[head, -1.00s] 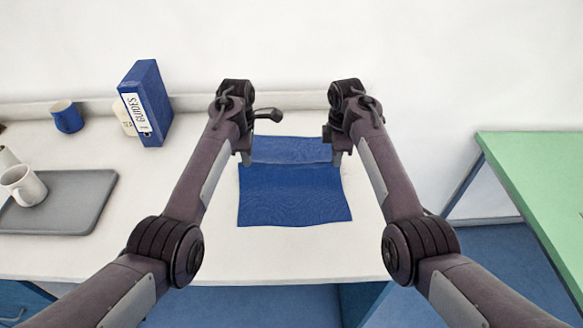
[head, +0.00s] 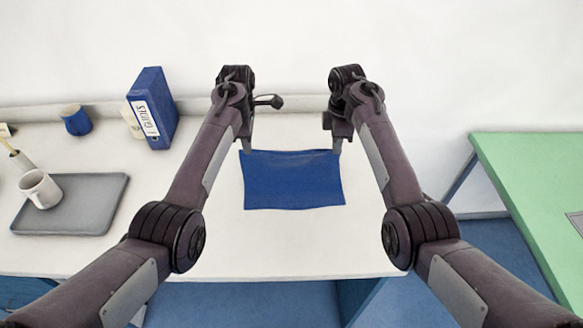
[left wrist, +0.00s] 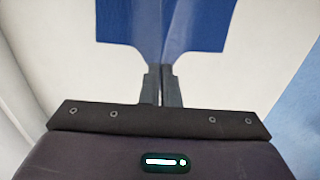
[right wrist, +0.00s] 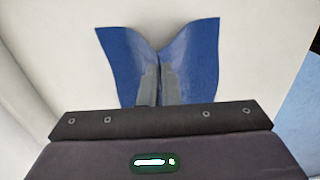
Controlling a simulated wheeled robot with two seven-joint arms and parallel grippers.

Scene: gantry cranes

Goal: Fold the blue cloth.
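The blue cloth (head: 293,182) is on the white table in the head view, roughly rectangular, with its far edge between my two grippers. My left gripper (head: 246,146) is at its far left corner, and my right gripper (head: 337,146) is at its far right corner. In the left wrist view the fingers (left wrist: 162,88) are shut with cloth (left wrist: 200,25) pinched and creased between them. In the right wrist view the fingers (right wrist: 158,88) are close together, with cloth (right wrist: 200,60) bunched around them. How the layers lie under the far edge cannot be told.
On the left are a grey tray (head: 90,215) with a white mug (head: 40,188), a blue cup (head: 76,119) and a blue binder (head: 158,105). A green table (head: 530,180) stands at the right across a gap. The table in front of the cloth is clear.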

